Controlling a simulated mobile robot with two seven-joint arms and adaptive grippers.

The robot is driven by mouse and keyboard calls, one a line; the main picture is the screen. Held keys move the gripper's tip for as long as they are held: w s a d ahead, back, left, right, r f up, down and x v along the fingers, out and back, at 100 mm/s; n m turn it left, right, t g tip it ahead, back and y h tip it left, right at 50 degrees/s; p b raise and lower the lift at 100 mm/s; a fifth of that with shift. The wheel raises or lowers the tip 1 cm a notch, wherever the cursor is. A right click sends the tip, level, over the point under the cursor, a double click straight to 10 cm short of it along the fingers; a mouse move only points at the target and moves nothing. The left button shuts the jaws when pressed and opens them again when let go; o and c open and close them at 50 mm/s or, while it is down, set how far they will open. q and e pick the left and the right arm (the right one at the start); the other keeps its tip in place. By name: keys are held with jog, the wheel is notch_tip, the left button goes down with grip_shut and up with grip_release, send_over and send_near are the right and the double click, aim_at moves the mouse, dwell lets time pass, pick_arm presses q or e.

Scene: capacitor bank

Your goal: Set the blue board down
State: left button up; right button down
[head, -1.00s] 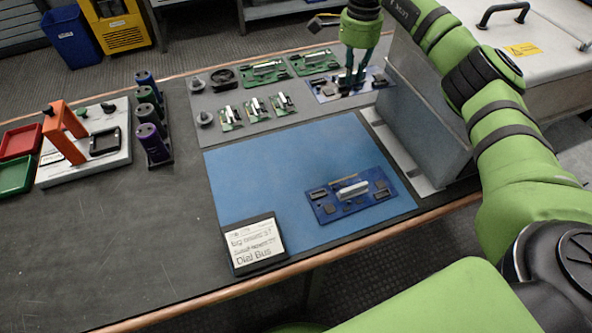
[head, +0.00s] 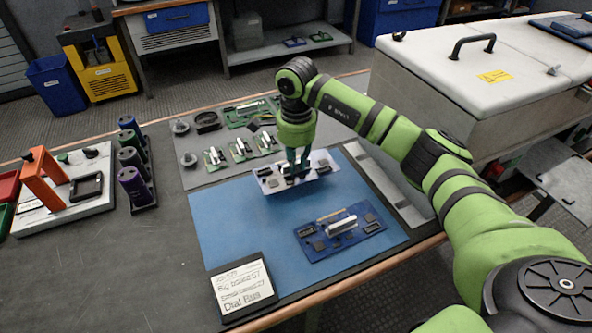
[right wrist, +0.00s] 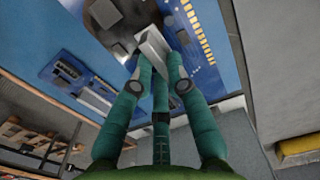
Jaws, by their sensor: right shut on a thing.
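My right gripper (head: 296,170) is shut on a blue board (head: 324,172), which looks pale with glare in the head view. It is held above the far part of the blue mat (head: 225,225); the exact gap under it is hard to tell. In the right wrist view the fingers (right wrist: 158,75) grip a light block on this held board (right wrist: 205,30). A second blue board (head: 340,232) lies flat on the mat, nearer and to the right of the held one. My left gripper is not in view.
A sign (head: 241,287) stands at the mat's near left corner. Several green boards (head: 240,150) and round parts sit on the grey mat behind. A rack of dark cylinders (head: 134,165) stands left. A grey-white cabinet (head: 455,95) is right. The blue mat's left part is clear.

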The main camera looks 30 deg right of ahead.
aim_at(296, 173)
notch_tip(296, 173, down, 3)
jog(key=shift+s+f, duration=0.1)
jog(key=shift+f, duration=0.45)
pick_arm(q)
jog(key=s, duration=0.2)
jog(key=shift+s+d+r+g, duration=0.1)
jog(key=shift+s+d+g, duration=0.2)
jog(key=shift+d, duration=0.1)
pick_arm(e)
jog(key=shift+f, duration=0.1)
jog(key=c, duration=1.2)
grip_release()
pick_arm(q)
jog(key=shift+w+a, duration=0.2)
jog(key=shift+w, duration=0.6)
